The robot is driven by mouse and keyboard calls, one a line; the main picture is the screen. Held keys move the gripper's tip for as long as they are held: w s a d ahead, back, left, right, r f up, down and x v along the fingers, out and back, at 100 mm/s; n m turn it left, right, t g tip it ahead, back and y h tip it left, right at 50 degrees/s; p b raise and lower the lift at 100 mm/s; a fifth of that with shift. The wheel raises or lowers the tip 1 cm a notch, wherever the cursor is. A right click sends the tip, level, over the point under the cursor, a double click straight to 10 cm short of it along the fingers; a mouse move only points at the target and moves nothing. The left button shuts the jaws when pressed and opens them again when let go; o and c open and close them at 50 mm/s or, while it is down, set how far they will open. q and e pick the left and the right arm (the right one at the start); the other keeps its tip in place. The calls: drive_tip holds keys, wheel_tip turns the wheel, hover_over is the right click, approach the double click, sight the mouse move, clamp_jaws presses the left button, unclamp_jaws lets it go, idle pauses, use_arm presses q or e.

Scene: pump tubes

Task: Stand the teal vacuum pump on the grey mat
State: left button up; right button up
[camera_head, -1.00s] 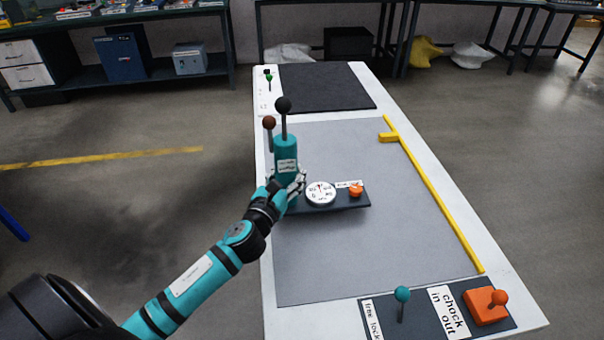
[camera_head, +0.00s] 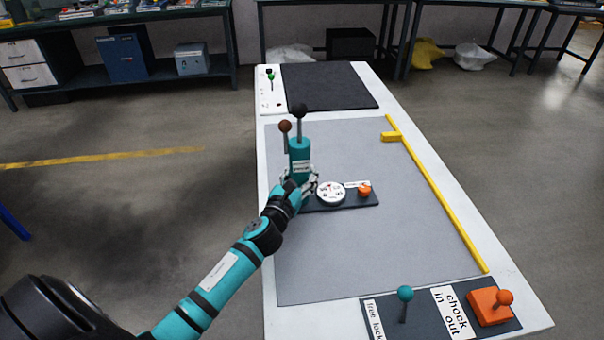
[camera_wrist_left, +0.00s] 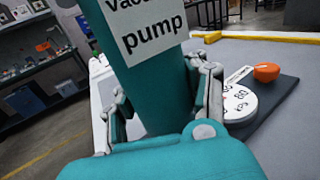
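The teal vacuum pump (camera_head: 300,152) is a teal cylinder with a black-knobbed lever and a brown-knobbed lever on top. Its dark base plate (camera_head: 345,202) carries a white dial and an orange knob. It looks roughly upright over the left part of the grey mat (camera_head: 370,250); whether the base touches the mat I cannot tell. My left gripper (camera_head: 303,187) is shut on the lower part of the cylinder. In the left wrist view its fingers lie on both sides of the labelled teal body (camera_wrist_left: 150,65). My right gripper is not in view.
A yellow bar (camera_head: 440,200) with a short arm runs along the mat's right side. A dark panel (camera_head: 378,317) with a teal-knobbed lever and an orange block (camera_head: 492,308) is at the front. A black mat (camera_head: 330,86) lies at the back. The mat's middle is clear.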

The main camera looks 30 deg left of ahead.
use_arm(q)
drive_tip(key=o, duration=0.7)
drive_tip(key=shift+c, duration=0.2)
drive_tip(key=shift+r, duration=0.2)
drive_tip(key=s, duration=0.4)
drive_tip(key=s+d, duration=0.1)
drive_tip(key=s, duration=0.7)
drive_tip(key=shift+d, duration=0.25)
